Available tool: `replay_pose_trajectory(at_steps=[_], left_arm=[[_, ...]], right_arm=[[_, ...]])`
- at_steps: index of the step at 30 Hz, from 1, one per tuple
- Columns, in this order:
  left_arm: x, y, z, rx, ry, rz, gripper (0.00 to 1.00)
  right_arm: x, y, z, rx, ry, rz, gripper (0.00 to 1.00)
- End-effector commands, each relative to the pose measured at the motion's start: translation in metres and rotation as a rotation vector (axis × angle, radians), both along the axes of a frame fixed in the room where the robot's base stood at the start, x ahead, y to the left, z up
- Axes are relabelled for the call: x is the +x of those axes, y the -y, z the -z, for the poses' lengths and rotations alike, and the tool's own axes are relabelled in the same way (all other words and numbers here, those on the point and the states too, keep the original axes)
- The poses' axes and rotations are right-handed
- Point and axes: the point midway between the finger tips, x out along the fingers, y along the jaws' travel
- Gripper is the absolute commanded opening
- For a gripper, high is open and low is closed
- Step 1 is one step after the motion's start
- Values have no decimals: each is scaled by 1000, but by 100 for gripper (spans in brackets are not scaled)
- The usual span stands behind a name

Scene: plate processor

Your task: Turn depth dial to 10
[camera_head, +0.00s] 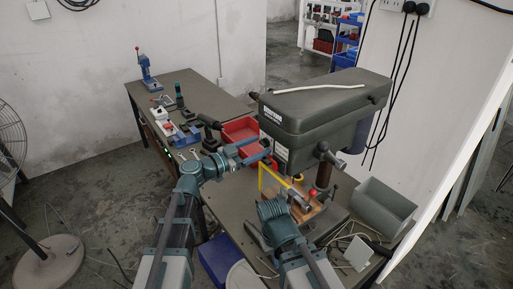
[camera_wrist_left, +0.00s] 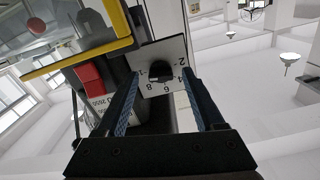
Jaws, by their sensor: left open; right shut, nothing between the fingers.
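The depth dial (camera_wrist_left: 161,71) is a dark round knob on a white plate (camera_wrist_left: 150,55) in the left wrist view, with numbers 2, 4, 6, 8 and a partly visible 1 around it. Which number it points to cannot be told. My left gripper (camera_wrist_left: 161,80) is open, its blue fingers on either side of the dial, with no clear contact. In the head view my left gripper (camera_head: 262,151) is at the left side of the drill press head (camera_head: 318,105); the dial is not visible there. My right gripper (camera_head: 270,208) is lower, shut and empty, its fingertips hard to see.
A yellow-framed guard (camera_head: 262,180) stands close below my left gripper, also in the left wrist view (camera_wrist_left: 85,55). A red switch (camera_wrist_left: 90,80) is beside the dial plate. A red bin (camera_head: 238,130) is behind, and a grey bin (camera_head: 385,208) is at the right.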

Motion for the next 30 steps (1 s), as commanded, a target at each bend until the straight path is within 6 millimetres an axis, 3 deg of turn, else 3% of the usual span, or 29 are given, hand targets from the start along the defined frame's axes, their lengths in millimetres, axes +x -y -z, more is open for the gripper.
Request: replay_pose_trajectory(at_steps=[7, 21, 30], left_arm=[[-7, -10, 0, -2, 0, -3, 70], [-63, -86, 0, 0, 0, -5, 70], [-80, -110, 0, 0, 0, -1, 70]], right_arm=[[0, 0, 0, 0, 0, 0, 0], [0, 0, 0, 0, 0, 0, 0], [0, 0, 0, 0, 0, 0, 0]])
